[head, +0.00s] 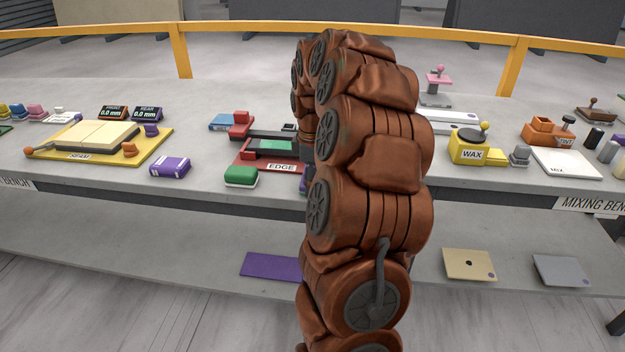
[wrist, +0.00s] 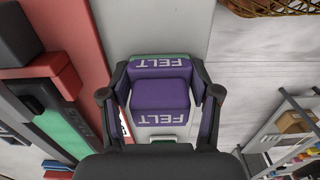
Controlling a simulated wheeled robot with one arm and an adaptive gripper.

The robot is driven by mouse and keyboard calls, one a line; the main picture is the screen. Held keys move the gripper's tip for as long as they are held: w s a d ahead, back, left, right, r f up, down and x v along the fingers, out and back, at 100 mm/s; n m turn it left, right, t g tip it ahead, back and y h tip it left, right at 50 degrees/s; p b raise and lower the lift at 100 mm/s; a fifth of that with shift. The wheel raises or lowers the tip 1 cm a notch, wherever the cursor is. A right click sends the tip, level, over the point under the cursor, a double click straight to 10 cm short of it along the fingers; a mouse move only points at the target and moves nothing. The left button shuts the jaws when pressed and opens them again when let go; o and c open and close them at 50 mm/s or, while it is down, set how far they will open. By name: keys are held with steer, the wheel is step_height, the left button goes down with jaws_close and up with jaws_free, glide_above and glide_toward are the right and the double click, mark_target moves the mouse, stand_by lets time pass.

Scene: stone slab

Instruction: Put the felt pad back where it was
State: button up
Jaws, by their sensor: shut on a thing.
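The felt pad (wrist: 160,92) is a purple block with white FELT lettering, seen in the wrist view. My gripper (wrist: 160,78) is shut on it, with a finger on its left and right sides. The pad is over the pale grey slab, close to the slab's edge; I cannot tell whether it touches the slab. In the head view my arm hides the gripper and most of what it holds; a sliver of purple (head: 303,186) shows at the arm's left edge.
The red EDGE fixture (head: 250,168) with a green strip lies left of my gripper. A green block (head: 241,175) and a purple labelled block (head: 170,167) stand near the slab's front edge. A purple mat (head: 268,266) lies on the lower shelf. The WAX pot (head: 468,150) is to the right.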

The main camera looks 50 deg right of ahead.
steer(key=o, duration=1.1)
step_height(320, 180, up, 12)
steer(key=shift+r, duration=0.1)
steer(key=s+a+f+m, duration=0.1)
steer(key=s+a+f, duration=0.15)
steer(key=a, duration=0.85)
steer(key=s+a+f+m, duration=0.1)
steer(key=s+a, duration=0.2)
steer(key=a, duration=0.7)
steer(key=s+a+f+m, duration=0.1)
steer(key=s+a+f, duration=0.2)
steer(key=s, duration=0.3)
steer(key=s+a+f+m+g, duration=0.1)
steer(key=s+a+f+m, duration=0.1)
steer(key=s+a, duration=0.3)
steer(key=s+a+f+m+g, duration=0.1)
steer(key=s+a+f+m, duration=0.1)
steer(key=s+a+f, duration=0.2)
steer(key=shift+s+f, duration=0.2)
steer(key=shift+s, duration=1.5)
